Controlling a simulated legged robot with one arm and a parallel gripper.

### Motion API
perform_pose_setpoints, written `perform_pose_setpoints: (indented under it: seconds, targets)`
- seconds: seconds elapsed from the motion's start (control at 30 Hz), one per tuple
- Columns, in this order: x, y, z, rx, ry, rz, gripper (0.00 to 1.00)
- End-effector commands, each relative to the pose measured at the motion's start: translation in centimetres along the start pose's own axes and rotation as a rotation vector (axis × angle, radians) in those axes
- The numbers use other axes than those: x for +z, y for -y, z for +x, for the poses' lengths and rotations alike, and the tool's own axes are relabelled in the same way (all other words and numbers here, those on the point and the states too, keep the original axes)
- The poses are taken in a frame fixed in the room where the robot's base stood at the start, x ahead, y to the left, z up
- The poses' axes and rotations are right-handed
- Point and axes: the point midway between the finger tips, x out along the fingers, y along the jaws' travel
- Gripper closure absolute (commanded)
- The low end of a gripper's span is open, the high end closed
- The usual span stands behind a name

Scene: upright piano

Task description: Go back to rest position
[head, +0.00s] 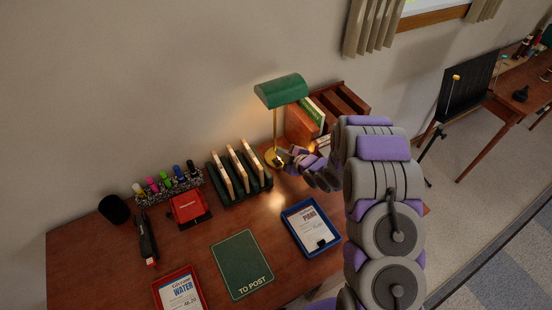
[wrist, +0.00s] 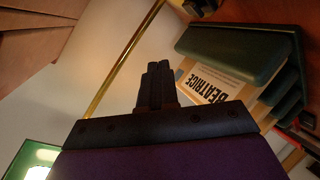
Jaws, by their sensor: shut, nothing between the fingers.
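My gripper (wrist: 156,75) is shut with nothing in it; its two dark fingers are together in the wrist view. In the head view my purple and grey arm reaches from the lower right over the desk (head: 140,240), with its far end low beside the base of the green-shaded lamp (head: 282,90). The fingertips are hard to make out there. In the wrist view the lamp's brass stem (wrist: 120,65) passes on the left, and a dark green holder with a card reading BEATRICE (wrist: 210,87) is on the right. I cannot tell whether anything touches the gripper.
A wooden organizer (head: 345,100) stands behind my arm. Open floor is at right.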

Motion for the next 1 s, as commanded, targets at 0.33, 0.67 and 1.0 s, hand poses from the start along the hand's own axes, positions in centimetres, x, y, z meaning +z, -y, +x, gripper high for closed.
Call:
perform_pose_setpoints:
  seconds: [0.33,0.67,1.0]
  targets:
    - [0.0,0.0,0.0,0.001,-0.001,0.000,1.00]
    - [1.3,-4.1,-3.3,-0.018,0.185,0.053,1.00]
    - [2.6,-9.0,-13.6,-0.028,0.562,0.269,1.00]
